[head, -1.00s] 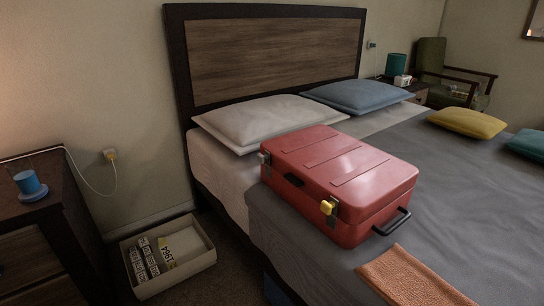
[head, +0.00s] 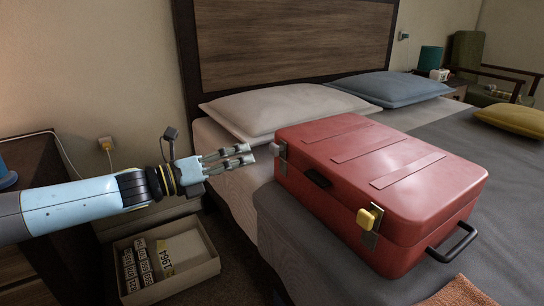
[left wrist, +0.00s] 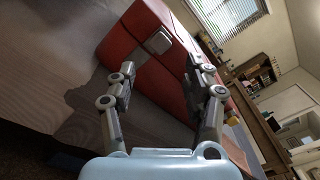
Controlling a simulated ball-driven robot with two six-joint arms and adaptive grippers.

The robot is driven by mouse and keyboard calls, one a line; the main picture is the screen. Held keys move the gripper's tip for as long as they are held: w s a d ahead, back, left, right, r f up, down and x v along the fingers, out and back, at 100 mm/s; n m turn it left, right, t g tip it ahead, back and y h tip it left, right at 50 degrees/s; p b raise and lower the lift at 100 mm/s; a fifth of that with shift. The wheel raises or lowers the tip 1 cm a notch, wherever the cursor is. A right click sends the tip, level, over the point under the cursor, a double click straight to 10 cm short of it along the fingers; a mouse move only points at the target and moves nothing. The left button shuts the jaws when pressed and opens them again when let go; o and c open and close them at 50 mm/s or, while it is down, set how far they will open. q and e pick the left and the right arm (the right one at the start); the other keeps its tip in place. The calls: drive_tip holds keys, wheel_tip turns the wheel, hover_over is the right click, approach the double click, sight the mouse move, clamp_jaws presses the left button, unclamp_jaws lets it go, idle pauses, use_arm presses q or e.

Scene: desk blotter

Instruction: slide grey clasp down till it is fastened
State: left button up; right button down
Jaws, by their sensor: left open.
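The red suitcase (head: 385,170) lies shut on the bed. The grey clasp (head: 276,149) is on its front side near the left corner, high up by the lid edge, with a metal plate beside it. In the left wrist view the grey clasp (left wrist: 158,42) shows ahead of the fingers, on the red case (left wrist: 150,70). My left gripper (head: 247,155) is open and empty, a short gap to the left of the clasp. In the left wrist view its two fingers (left wrist: 163,82) are spread apart. My right gripper is not in view.
A bed (head: 330,270) with pillows (head: 285,110) is beneath and behind. A box of printed items (head: 205,262) stands on the floor below my left arm.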

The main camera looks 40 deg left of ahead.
sight(272, 151)
use_arm(q)
drive_tip(key=b+x, duration=0.2)
drive_tip(key=x, duration=0.5)
drive_tip(key=shift+w+d, duration=0.1)
drive_tip(key=shift+w, duration=0.2)
drive_tip(key=shift+w+d, duration=0.15)
drive_tip(key=shift+w, duration=0.2)
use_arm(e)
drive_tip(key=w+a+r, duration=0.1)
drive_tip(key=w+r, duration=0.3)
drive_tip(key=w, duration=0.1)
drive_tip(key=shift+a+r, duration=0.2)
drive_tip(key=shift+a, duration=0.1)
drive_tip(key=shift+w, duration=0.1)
use_arm(q)
clamp_jaws()
